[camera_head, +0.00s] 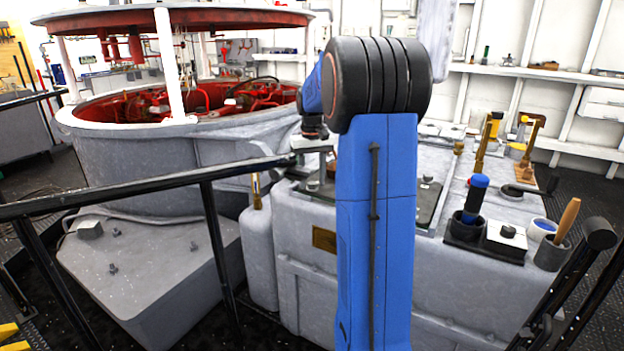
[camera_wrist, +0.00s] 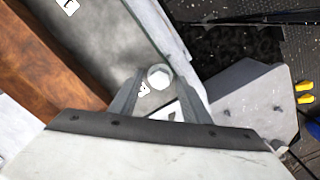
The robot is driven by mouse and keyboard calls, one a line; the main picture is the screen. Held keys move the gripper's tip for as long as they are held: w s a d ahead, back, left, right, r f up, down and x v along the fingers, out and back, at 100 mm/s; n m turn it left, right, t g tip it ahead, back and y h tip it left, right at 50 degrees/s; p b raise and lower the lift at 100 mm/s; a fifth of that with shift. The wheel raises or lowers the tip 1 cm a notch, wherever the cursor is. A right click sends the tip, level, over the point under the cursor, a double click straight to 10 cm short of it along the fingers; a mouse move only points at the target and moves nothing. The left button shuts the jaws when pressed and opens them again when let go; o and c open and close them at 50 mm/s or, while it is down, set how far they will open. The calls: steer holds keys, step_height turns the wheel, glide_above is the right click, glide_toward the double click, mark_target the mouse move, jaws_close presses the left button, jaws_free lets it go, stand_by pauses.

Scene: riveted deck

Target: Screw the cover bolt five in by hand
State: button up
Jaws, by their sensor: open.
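My gripper (camera_wrist: 160,84) is open in the wrist view, with one finger on each side of a pale hexagonal bolt head (camera_wrist: 159,76). I cannot tell whether either finger touches it. The bolt head is near the edge of a grey cover plate (camera_wrist: 105,40). A second pale bolt head (camera_wrist: 68,5) shows at the top edge of that view. In the head view, the dark cover (camera_head: 432,205) lies on top of the grey housing, partly hidden by my blue arm. My gripper (camera_head: 318,165) is small there, at the cover's left end.
A black railing (camera_head: 150,187) crosses in front on the left. A large grey drum (camera_head: 150,150) with red insides stands behind. On the housing's right are a blue-handled tool (camera_head: 474,195), a cup with a wooden handle (camera_head: 551,257) and brass fittings (camera_head: 482,150).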

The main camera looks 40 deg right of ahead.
steer(key=c, duration=1)
steer(key=shift+c, duration=0.2)
steer(key=shift+m, duration=0.3)
steer(key=shift+m, duration=2.8)
steer(key=o, duration=1)
steer(key=shift+o, duration=0.2)
